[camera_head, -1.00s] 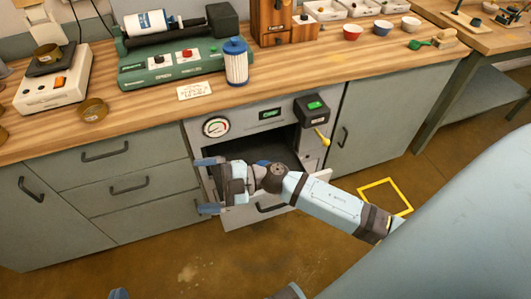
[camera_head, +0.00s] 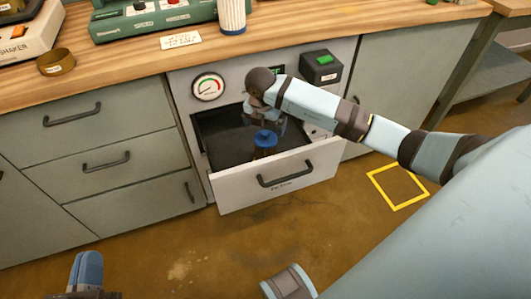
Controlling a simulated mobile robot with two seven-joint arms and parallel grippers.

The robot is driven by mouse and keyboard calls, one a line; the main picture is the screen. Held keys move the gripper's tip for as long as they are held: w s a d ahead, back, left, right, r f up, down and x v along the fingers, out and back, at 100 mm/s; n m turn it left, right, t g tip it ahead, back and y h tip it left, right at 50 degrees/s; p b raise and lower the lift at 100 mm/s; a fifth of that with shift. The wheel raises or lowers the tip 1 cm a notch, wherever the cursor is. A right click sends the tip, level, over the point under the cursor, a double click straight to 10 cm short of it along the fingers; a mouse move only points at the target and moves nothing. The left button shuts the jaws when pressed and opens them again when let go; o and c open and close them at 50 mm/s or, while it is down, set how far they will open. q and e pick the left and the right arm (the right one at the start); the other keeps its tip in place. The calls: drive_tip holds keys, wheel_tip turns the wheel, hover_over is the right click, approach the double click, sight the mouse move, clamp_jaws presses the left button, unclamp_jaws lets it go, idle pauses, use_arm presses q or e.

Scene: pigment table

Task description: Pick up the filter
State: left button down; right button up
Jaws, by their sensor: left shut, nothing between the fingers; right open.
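My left gripper (camera_head: 87,272) is at the bottom left, shut and empty, away from the cabinet.
The drawer front with its handle (camera_head: 285,174) juts out over the floor. A brass bowl (camera_head: 55,62) and a green machine (camera_head: 150,20) stand on the counter.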

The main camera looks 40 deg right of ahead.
sight(265, 133)
wheel_tip(265, 133, down, 3)
drive_tip(key=shift+w+d+r+b, duration=0.1)
drive_tip(key=shift+w+r+b, duration=0.05)
drive_tip(key=shift+b, duration=0.15)
drive_tip(key=f, duration=0.1)
drive_tip(key=f+b, duration=0.1)
drive_tip(key=f, duration=0.1)
drive_tip(key=w+d+f+b, duration=0.1)
drive_tip(key=f, duration=0.1)
drive_tip(key=shift+w, duration=0.1)
use_arm(q)
drive_tip(key=shift+d+f+g+h, duration=0.15)
drive_tip(key=shift+d+f+h, duration=0.05)
drive_tip(key=shift+f, duration=0.2)
drive_tip(key=shift+d+f+g+h, duration=0.15)
drive_tip(key=shift+f+h, duration=0.05)
drive_tip(key=shift+f, duration=0.2)
use_arm(e)
drive_tip(key=shift+r, duration=0.1)
drive_tip(key=c, duration=1.2)
